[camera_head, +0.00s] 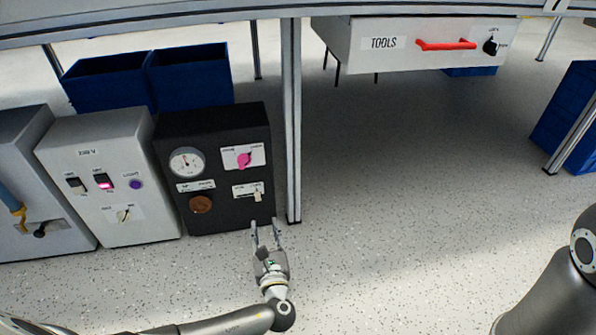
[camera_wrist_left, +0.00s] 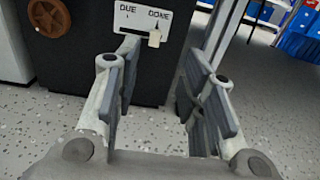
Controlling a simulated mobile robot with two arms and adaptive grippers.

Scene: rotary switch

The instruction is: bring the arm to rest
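My left gripper (camera_head: 265,226) is in front of the lower right part of the black control box (camera_head: 225,203), near a white switch knob (camera_head: 257,196). In the left wrist view, my left gripper (camera_wrist_left: 163,95) has its fingers spread wide with nothing between them. The white knob (camera_wrist_left: 154,38) shows just beyond the fingers, apart from them, on a white label plate. A pink rotary switch (camera_head: 243,160) sits higher on the same box. My right gripper is out of view; only part of my right arm shows at the lower right of the head view.
The black box also carries a dial gauge (camera_head: 187,162) and a brown wheel (camera_head: 201,204). A grey box with switches (camera_head: 110,215) stands to its left. A metal post (camera_head: 291,130) rises just right of the black box. The floor (camera_head: 400,190) further right is clear.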

